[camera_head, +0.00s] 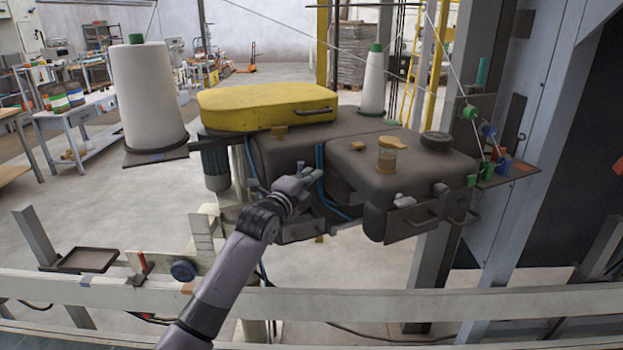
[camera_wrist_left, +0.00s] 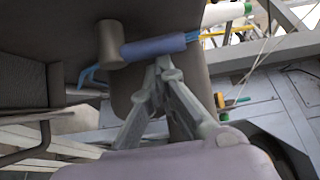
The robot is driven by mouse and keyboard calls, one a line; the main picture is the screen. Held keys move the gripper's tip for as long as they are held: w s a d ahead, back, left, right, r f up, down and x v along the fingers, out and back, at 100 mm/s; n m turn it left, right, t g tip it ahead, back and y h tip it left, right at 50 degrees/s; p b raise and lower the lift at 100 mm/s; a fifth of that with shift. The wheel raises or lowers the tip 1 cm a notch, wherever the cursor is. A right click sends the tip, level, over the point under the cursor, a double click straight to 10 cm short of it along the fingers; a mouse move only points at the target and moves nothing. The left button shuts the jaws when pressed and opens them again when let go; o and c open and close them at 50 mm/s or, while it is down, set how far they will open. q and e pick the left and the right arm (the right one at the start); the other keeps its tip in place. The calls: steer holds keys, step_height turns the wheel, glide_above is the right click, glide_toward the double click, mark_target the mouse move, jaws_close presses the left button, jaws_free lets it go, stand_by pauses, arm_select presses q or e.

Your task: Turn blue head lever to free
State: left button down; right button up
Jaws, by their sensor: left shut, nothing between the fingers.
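The blue head lever (camera_wrist_left: 155,47) shows in the left wrist view as a blue sleeve reaching right from a brown round hub (camera_wrist_left: 110,45). My left gripper (camera_wrist_left: 163,70) is shut and empty, with its fingertips just below the blue sleeve in that picture. I cannot tell whether they touch it. In the head view my left gripper (camera_head: 310,174) is at the front of the brown sewing head (camera_head: 375,165), beside its gap with blue tubing. I cannot make out the lever there; the gripper may hide it. My right gripper is not in view.
A yellow cover (camera_head: 265,105) tops the machine. White thread cones stand at left (camera_head: 147,95) and behind (camera_head: 373,85). A pale rail (camera_head: 400,303) crosses in front. A grey column (camera_head: 530,130) stands at right. Taut threads run to colored guides (camera_head: 487,130).

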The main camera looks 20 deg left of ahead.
mark_target(299, 170)
arm_select(q)
steer(key=n+t+y+b, duration=0.1)
steer(key=n+t+b, duration=0.1)
steer(key=b, duration=0.2)
steer(key=s+a+n+t+y+b, duration=0.1)
steer(key=n+t+b, duration=0.1)
steer(key=b, duration=0.3)
steer(key=s+a+n+t+b, duration=0.1)
steer(key=n+t+b, duration=0.1)
steer(key=n+b, duration=0.2)
steer(key=shift+s+a+f+t+y, duration=0.1)
steer(key=shift+a+f+t+y, duration=0.05)
steer(key=shift+f+t+y, duration=0.2)
steer(key=shift+s+a+y+b, duration=0.2)
steer(key=shift+a+y+b, duration=0.05)
steer(key=shift+b, duration=0.05)
steer(key=shift+s+a+f, duration=0.15)
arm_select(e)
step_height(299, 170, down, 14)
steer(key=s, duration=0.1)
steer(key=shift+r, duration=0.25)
arm_select(q)
steer(key=shift+s+a+f, duration=0.1)
steer(key=shift+f, duration=0.1)
